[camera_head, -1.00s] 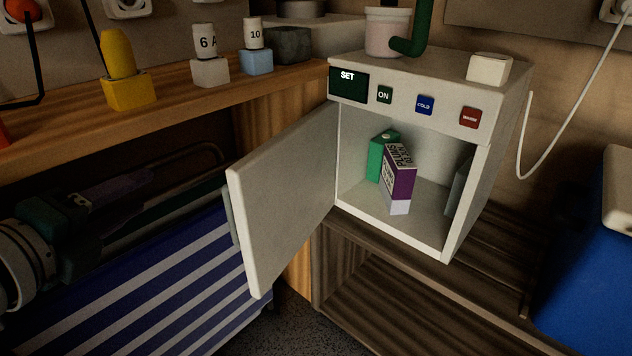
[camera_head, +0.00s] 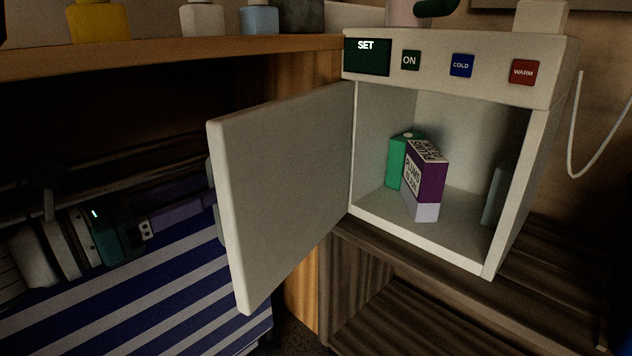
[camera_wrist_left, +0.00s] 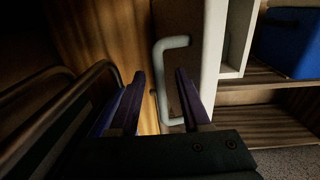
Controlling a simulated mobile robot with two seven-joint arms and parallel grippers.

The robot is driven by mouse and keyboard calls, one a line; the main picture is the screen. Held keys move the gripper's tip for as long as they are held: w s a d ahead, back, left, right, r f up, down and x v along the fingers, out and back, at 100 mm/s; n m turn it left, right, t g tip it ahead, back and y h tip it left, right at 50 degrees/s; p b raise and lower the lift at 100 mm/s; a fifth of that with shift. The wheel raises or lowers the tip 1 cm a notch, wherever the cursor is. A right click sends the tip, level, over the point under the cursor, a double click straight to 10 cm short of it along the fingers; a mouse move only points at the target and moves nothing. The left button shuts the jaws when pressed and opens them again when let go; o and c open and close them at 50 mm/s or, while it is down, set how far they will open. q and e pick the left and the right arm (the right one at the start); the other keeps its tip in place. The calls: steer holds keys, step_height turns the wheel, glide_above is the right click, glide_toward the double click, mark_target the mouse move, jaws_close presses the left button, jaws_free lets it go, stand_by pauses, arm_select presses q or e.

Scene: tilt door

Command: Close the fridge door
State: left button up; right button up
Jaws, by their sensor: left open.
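The small white fridge (camera_head: 462,92) stands on a dark wooden shelf. Its door (camera_head: 285,185) is wide open, hinged on the left and swung out toward the viewer. A pale handle (camera_head: 214,200) on the door's outer face is mostly hidden behind the door edge; it shows clearly in the left wrist view (camera_wrist_left: 158,75). My left gripper (camera_head: 207,200) is open at the outer side of the door, fingers pointing at the handle. In the left wrist view the handle appears between and beyond the fingertips (camera_wrist_left: 160,78); contact cannot be told. My right gripper is not in view.
Inside the fridge are a purple carton (camera_head: 425,180), a green carton (camera_head: 396,165) and a grey item (camera_head: 497,195). A wooden counter (camera_head: 170,58) with bottles runs above my left arm. Blue-white striped fabric (camera_head: 150,300) lies below it. A blue box (camera_wrist_left: 290,40) stands right of the fridge.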

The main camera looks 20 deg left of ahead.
arm_select(q)
steer(key=shift+x, duration=1.45)
jaws_close()
stand_by(0.3)
